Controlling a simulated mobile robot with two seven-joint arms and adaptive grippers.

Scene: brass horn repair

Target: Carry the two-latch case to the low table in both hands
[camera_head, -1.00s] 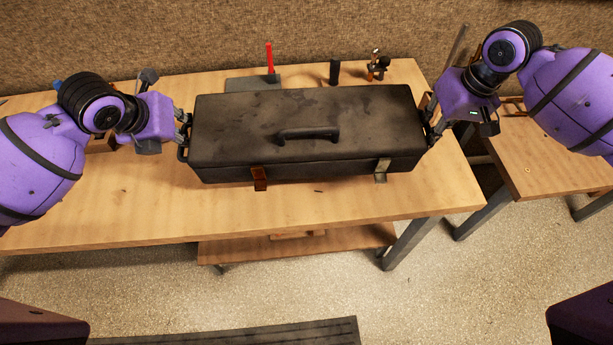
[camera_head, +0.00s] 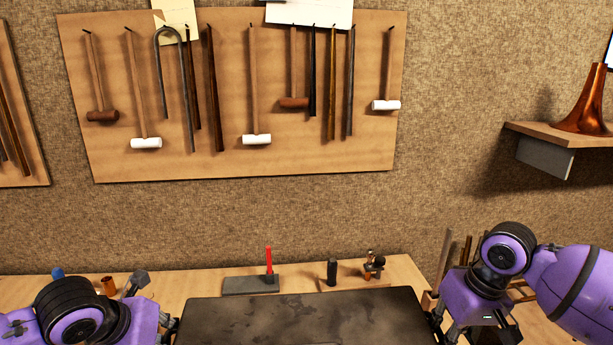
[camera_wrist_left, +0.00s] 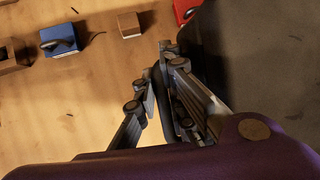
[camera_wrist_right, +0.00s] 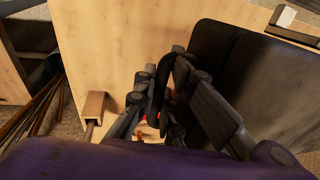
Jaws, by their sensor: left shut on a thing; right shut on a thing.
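The black two-latch case (camera_head: 300,318) shows only its lid at the bottom of the head view; its front and latches are out of frame there. My left gripper (camera_wrist_left: 168,65) is shut on the handle at the case's left end. My right gripper (camera_wrist_right: 165,72) is shut on the handle at its right end. I cannot tell whether the case touches the bench. The low table cannot be made out.
Behind the case on the wooden bench (camera_head: 205,283) stand a red-handled tool (camera_head: 268,262), a dark cylinder (camera_head: 331,271) and small fittings (camera_head: 374,265). A pegboard (camera_head: 220,100) with mallets and rods hangs above. A shelf (camera_head: 560,137) holds a copper bell (camera_head: 588,105).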

